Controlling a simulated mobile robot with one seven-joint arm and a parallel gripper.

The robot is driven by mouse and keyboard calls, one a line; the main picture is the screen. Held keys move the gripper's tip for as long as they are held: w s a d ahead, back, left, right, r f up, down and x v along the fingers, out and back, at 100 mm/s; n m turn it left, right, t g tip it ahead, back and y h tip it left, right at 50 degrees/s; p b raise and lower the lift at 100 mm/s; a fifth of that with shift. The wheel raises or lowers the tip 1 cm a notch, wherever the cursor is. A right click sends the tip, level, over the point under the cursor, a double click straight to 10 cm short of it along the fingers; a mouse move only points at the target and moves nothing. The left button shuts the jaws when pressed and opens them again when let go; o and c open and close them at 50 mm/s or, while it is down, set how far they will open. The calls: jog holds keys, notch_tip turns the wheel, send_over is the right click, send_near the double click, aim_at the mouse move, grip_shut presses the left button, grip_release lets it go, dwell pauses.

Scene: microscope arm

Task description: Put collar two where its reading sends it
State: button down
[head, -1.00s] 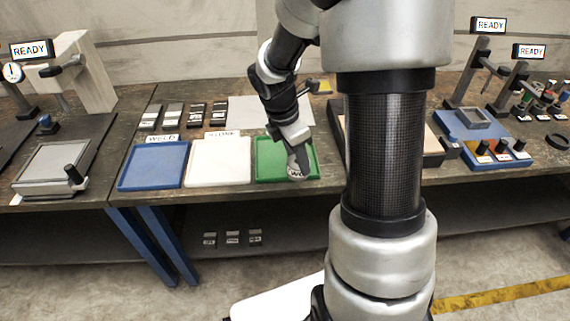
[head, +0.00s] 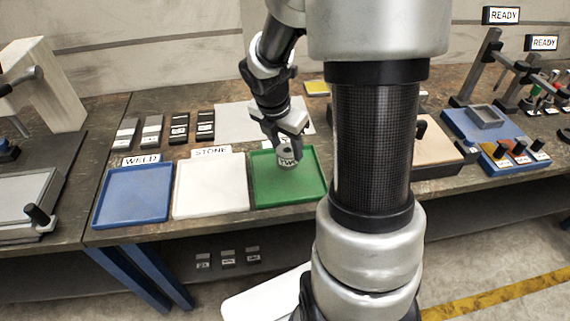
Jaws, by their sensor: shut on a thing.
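Collar two (head: 288,157) is a small grey ring with a white label that appears to read "TWO". My gripper (head: 287,146) is shut on it from above, with the collar below the fingers. The collar shows over the middle of the green tray (head: 262,199); I cannot tell whether it touches the tray floor. The green tray's label is mostly hidden behind my gripper. The white tray (head: 210,185), labelled "STONE", and the blue tray (head: 136,195), labelled "WELD", stand to its left and look empty.
Several small dark and grey blocks (head: 165,130) lie behind the blue and white trays. A pale sheet (head: 236,122) lies behind the green tray. At right are a blue fixture (head: 462,130) and "READY" signs (head: 501,15). My arm column hides part of the bench.

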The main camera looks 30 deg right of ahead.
jog(key=shift+s+a+b+x, duration=0.1)
jog(key=shift+a+b+x, duration=0.15)
jog(key=shift+x, duration=0.6)
jog(key=shift+s+a+b+x, duration=0.15)
jog(key=shift+b+x, duration=0.15)
jog(key=shift+x, duration=0.55)
jog(key=shift+w+a+b+x, duration=0.1)
jog(key=shift+a+b+x, duration=0.15)
jog(key=shift+x, duration=0.6)
jog(key=shift+d+f, duration=0.1)
jog(key=shift+f, duration=0.2)
jog(key=c, duration=0.9)
grip_release()
jog(key=shift+s, duration=0.15)
jog(key=p+v, duration=0.3)
jog(key=v, duration=0.9)
jog(key=shift+p, duration=0.3)
